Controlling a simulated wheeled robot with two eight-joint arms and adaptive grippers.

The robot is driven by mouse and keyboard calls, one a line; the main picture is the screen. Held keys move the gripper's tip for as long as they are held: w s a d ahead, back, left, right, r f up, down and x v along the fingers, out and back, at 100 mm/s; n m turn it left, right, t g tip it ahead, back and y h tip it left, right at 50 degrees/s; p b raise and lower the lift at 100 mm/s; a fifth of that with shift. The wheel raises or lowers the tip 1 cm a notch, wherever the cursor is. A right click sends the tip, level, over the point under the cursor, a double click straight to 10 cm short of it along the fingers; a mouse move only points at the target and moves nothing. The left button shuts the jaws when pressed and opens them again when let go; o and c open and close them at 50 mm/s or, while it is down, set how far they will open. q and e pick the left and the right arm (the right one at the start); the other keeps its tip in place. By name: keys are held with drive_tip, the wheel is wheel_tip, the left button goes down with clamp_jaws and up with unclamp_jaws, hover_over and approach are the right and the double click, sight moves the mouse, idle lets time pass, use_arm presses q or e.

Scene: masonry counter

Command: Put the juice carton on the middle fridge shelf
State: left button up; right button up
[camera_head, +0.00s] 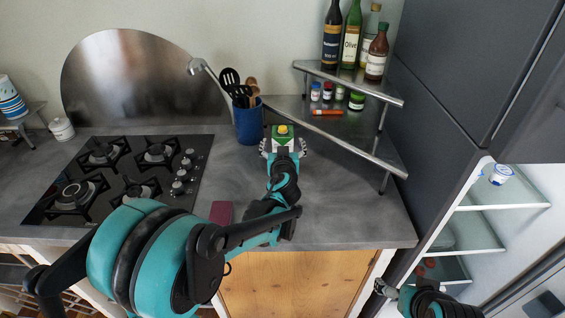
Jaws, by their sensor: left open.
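The juice carton (283,131), green and white with a yellow cap, stands upright on the grey counter right of the blue utensil pot. My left gripper (284,147) is open at the carton, with a finger on either side of it; whether they touch it I cannot tell. Its arm hides the carton's lower part. The fridge (455,195) stands open at the right. Its middle glass shelf (476,235) has clear room on its right part. My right gripper (383,289) is low at the bottom right, in front of the fridge; its jaws are too unclear to judge.
A white tub (501,174) sits on the upper fridge shelf, and red round items (430,262) lie lower down. A corner rack (345,135) with bottles and jars stands right of the carton. A blue utensil pot (248,124) and gas hob (120,180) are left.

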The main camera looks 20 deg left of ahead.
use_arm(q)
drive_tip(key=shift+x, duration=0.75)
drive_tip(key=shift+s+r, duration=0.1)
drive_tip(key=shift+s, duration=0.05)
drive_tip(key=shift+c, duration=1.1)
clamp_jaws()
